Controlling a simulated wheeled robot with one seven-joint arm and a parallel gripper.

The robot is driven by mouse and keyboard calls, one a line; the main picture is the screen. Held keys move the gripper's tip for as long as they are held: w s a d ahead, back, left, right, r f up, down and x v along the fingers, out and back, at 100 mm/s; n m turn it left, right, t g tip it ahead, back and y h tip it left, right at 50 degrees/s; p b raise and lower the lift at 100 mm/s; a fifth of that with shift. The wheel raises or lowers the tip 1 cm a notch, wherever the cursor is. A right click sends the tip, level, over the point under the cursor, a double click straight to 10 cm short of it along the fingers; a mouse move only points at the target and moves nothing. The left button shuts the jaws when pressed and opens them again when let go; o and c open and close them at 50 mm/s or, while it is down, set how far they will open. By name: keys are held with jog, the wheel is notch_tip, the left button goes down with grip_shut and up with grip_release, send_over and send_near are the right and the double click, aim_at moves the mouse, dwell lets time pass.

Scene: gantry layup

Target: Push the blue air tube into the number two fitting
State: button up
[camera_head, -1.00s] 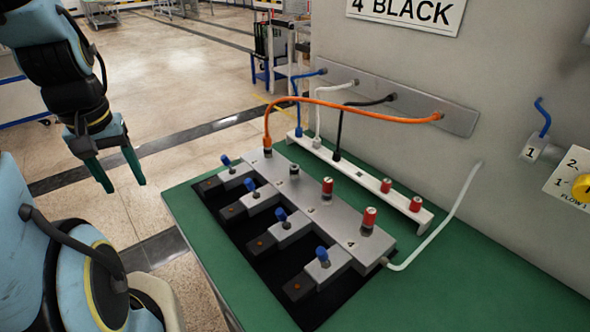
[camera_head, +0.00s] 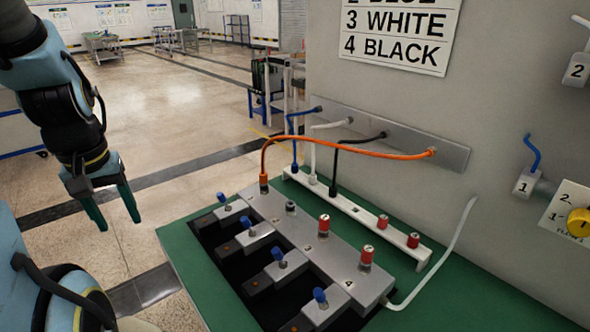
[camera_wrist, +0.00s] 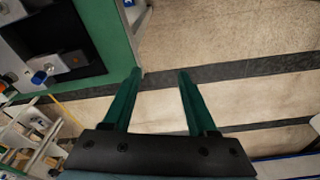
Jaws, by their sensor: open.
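The blue air tube (camera_head: 294,132) runs from the wall plate down to the white strip (camera_head: 347,207), where its lower end stands. The number two fitting looks to be the small dark open port (camera_head: 291,207) on the grey manifold block (camera_head: 325,246), between the orange-tubed port and the red-capped ones. Its number is too small to read. My gripper (camera_head: 118,224) is open and empty, pointing down over the floor left of the green bench, well away from tube and fitting. In the wrist view, its two green fingers (camera_wrist: 160,74) are spread with only floor between them.
An orange tube (camera_head: 345,146) arches from the wall plate to the manifold. White (camera_head: 313,150) and black (camera_head: 337,160) tubes stand in the strip. Blue-knobbed valves (camera_head: 279,255) line the manifold's front. A sign (camera_head: 398,35) hangs above. The green bench (camera_head: 455,285) is clear at right.

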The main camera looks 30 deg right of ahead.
jog(key=shift+o, duration=0.2)
jog(key=w+d+r+m+b, duration=0.1)
jog(key=w+d+m+b, duration=0.1)
jog(key=w+d+m, duration=0.7)
notch_tip(320, 180, up, 4)
jog(key=m+g+b, duration=0.2)
jog(key=m+b, duration=0.1)
jog(key=m, duration=1.8)
send_over(295, 156)
jog(key=f, duration=0.3)
jog(key=shift+s+f, duration=0.15)
jog(key=shift+s, duration=0.05)
jog(key=shift+w+f+p, duration=0.15)
jog(key=shift+f+p, duration=0.35)
jog(key=shift+f, duration=1.1)
jog(key=shift+w+f+p, duration=0.15)
jog(key=shift+f+p, duration=0.35)
jog(key=shift+f, duration=1.05)
grip_shut()
